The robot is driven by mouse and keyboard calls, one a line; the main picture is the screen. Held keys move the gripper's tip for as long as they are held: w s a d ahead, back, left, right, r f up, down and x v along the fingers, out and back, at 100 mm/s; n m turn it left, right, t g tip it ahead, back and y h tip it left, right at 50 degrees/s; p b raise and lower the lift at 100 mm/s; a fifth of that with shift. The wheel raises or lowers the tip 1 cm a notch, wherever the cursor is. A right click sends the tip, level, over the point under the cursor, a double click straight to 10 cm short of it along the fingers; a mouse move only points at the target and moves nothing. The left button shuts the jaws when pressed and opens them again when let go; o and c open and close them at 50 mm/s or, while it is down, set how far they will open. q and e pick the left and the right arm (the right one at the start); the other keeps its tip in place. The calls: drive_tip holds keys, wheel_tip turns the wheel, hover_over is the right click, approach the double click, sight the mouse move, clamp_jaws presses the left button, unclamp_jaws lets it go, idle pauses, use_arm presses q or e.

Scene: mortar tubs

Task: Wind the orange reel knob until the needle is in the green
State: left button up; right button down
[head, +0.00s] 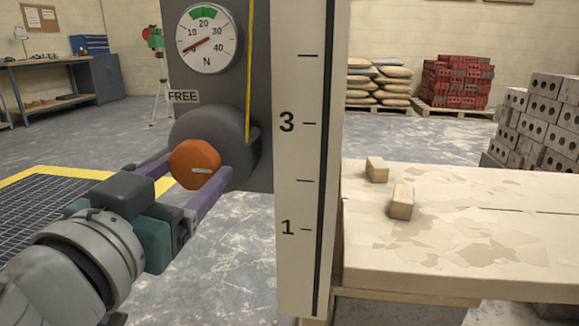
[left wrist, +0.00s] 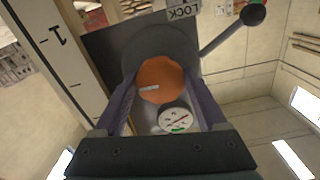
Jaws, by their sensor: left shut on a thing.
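The orange reel knob (head: 195,164) sits on the front of a dark grey round reel (head: 240,130), and a pale mark shows on its face. My left gripper (head: 197,176) is shut on the knob, one purple finger on each side. The left wrist view also shows the knob (left wrist: 161,80) between the fingers (left wrist: 162,108). The round dial (head: 207,38) is above the reel, marked 10 to 40 and N. Its red needle points lower left, below 10. The green band (head: 203,14) is at the top near 20, away from the needle. My right gripper is out of view.
A yellow line (head: 249,70) runs down to the reel. A FREE label (head: 183,96) is above it; the left wrist view shows a LOCK label (left wrist: 184,12) and a black-balled lever (left wrist: 254,14). A numbered white post (head: 305,150) and pale bench (head: 460,240) stand right.

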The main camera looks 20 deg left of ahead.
use_arm(q)
drive_tip(key=shift+m, duration=0.3)
drive_tip(key=m, duration=0.4)
drive_tip(key=shift+a+m+p, duration=0.1)
drive_tip(key=shift+m+p, duration=0.2)
drive_tip(key=shift+m, duration=0.1)
drive_tip(key=m, duration=0.5)
drive_tip(key=shift+r+p, duration=0.15)
drive_tip(key=shift+p, duration=0.25)
drive_tip(key=m+p, duration=0.1)
drive_tip(key=m, duration=0.4)
drive_tip(key=shift+r+m, duration=0.15)
drive_tip(key=shift+m, duration=0.25)
drive_tip(key=m, duration=0.5)
drive_tip(key=shift+p, duration=0.4)
drive_tip(key=shift+m, duration=0.3)
drive_tip(key=o, duration=1.3)
